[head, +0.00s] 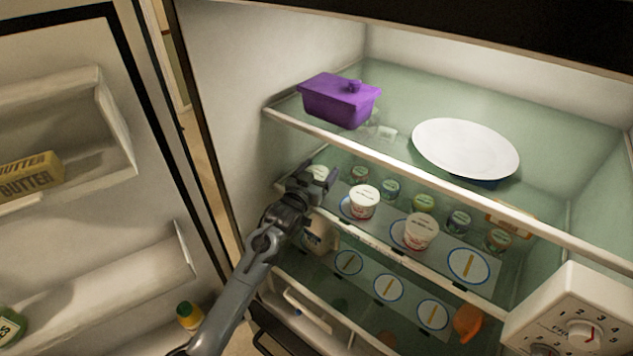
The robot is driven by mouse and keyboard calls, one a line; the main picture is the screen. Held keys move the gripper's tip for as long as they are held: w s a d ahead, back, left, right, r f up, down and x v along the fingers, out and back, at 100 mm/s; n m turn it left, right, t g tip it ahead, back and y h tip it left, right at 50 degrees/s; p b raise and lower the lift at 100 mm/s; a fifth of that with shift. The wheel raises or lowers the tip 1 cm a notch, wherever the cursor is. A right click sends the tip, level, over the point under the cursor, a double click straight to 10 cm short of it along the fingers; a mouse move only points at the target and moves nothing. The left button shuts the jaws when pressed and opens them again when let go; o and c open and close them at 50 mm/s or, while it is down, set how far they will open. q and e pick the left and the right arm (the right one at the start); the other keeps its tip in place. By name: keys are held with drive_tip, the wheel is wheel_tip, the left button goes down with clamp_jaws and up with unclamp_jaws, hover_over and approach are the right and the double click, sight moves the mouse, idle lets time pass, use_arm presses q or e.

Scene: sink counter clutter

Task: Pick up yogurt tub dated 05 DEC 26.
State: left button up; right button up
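Two white yogurt tubs with pale lids stand on the middle fridge shelf: one tub (364,203) left of centre, another tub (421,232) farther right. A pale lid (318,171) shows just behind my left gripper (331,180), mostly hidden by it. Another pale tub-like item (320,238) is partly hidden below the gripper, on the lower level. No date is readable. My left gripper is at the left end of the middle shelf, left of the nearer visible tub and apart from it. Its finger opening cannot be made out. My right gripper is not in view.
Several small jars (423,203) stand behind the tubs. An empty ringed spot (469,265) is at right. Above, the glass shelf edge (400,165) holds a purple box (340,100) and white plate (465,148). A dial box (570,315) stands front right; the open door (60,235) is left.

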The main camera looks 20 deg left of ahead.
use_arm(q)
drive_tip(key=c, duration=0.4)
drive_tip(key=shift+r, duration=0.1)
